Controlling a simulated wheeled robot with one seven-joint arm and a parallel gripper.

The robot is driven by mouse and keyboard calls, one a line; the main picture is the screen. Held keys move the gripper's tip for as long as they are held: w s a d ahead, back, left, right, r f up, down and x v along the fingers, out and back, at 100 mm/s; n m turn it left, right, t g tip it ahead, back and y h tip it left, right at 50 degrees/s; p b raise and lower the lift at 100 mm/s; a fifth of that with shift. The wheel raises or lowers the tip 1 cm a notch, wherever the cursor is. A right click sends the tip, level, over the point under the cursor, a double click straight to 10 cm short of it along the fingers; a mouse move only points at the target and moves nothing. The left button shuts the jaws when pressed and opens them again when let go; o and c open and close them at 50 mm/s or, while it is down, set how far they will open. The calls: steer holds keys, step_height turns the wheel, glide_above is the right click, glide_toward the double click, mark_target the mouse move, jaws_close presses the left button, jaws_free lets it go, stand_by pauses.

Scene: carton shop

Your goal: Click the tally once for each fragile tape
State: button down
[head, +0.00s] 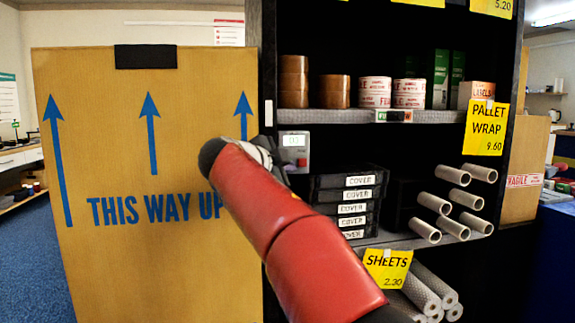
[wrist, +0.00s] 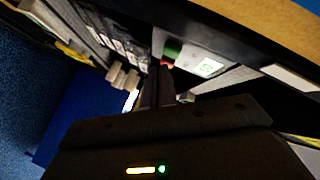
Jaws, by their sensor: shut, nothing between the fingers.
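The tally (head: 294,141) is a small grey box with a pale display on the shelf unit's left upright; its digits are too small to read surely. It also shows in the wrist view (wrist: 208,66), beside a green and a red patch. White fragile tapes with red print stand on the upper shelf in a left stack (head: 375,92) and a right stack (head: 409,93). My gripper is mostly hidden behind my red arm in the head view. In the wrist view my gripper (wrist: 160,75) is shut and empty, its tips close to the tally's red patch; I cannot tell if they touch.
Brown tape rolls (head: 293,82) stand left of the fragile tapes, green boxes (head: 440,80) to their right. Black cover boxes (head: 347,196) and pale tubes (head: 450,205) fill the shelf below. A large carton (head: 150,255) stands close on the left.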

steer(key=shift+w, duration=0.15)
stand_by(0.3)
steer(key=shift+w+a, duration=0.15)
steer(key=shift+w, duration=0.1)
steer(key=shift+w+a+p, duration=0.1)
steer(key=shift+w+p, duration=0.25)
steer(key=shift+w, duration=0.1)
stand_by(0.7)
steer(key=shift+s+f, duration=0.1)
steer(key=shift+s, duration=0.05)
steer(key=shift+s+d+b, duration=0.25)
steer(key=shift+s+b, duration=0.45)
steer(key=shift+b, duration=0.3)
